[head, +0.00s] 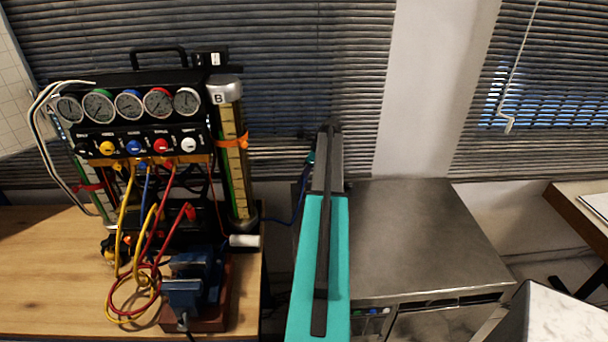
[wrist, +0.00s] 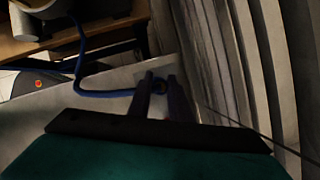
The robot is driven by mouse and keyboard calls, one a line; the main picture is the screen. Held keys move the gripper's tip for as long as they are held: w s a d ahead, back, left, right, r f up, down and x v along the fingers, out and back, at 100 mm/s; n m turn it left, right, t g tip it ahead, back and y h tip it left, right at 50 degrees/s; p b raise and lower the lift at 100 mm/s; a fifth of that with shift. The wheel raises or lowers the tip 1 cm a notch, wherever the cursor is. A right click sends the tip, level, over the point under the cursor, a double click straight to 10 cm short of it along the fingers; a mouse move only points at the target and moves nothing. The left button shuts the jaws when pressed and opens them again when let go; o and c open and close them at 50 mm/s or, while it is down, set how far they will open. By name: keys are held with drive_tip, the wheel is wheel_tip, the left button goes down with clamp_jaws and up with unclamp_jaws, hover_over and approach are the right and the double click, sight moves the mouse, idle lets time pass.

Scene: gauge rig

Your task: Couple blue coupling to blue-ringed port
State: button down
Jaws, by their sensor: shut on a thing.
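In the wrist view my gripper (wrist: 161,92) is shut on the blue coupling (wrist: 160,86), which shows as a small dark blue piece between the fingers. A blue hose (wrist: 95,93) runs from it to the left and then up. The same hose (head: 287,220) shows in the head view, running from the rig's right side up to the far end of my arm. There my gripper and the coupling are mostly hidden behind the arm. The gauge panel (head: 135,120) stands at left, with a blue knob (head: 134,146). I cannot make out a blue-ringed port.
Yellow and red hoses (head: 150,270) hang in front of the panel. A blue vise (head: 188,284) and a white cylinder (head: 245,240) are on the wooden bench (head: 45,260). A metal cabinet (head: 420,235) stands right of my arm, its top clear. Window blinds (head: 320,60) are behind.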

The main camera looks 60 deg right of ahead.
drive_tip(key=shift+f, duration=0.45)
drive_tip(key=shift+p, duration=0.3)
idle(1.1)
drive_tip(key=shift+f+b, duration=0.4)
drive_tip(key=shift+f, duration=1.1)
idle(1.5)
drive_tip(key=shift+r, duration=0.1)
idle(0.4)
drive_tip(key=c, duration=1.8)
unclamp_jaws()
drive_tip(key=shift+o, duration=0.6)
drive_tip(key=o, duration=0.5)
drive_tip(key=shift+c, duration=0.2)
